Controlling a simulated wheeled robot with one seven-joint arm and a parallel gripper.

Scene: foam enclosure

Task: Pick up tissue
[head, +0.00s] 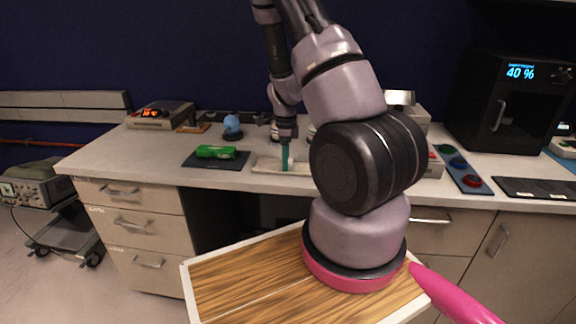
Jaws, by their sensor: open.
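A small green pack (215,152), which looks like the tissue pack, lies on a dark mat (232,163) on the left part of the worktop. My gripper (285,160) points down over the worktop, to the right of the pack and apart from it. It is small and seen edge-on, with a teal upright piece at its tip, and I see nothing clearly held in it. A pale flat tray (262,164) lies under the gripper. My own arm hides part of the worktop to the right.
A blue round object (232,124) stands behind the pack. A device with a red display (160,115) is at the back left. At right are a black machine (510,105), a panel with coloured knobs (458,168) and a black pad (535,188). The worktop's left front is clear.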

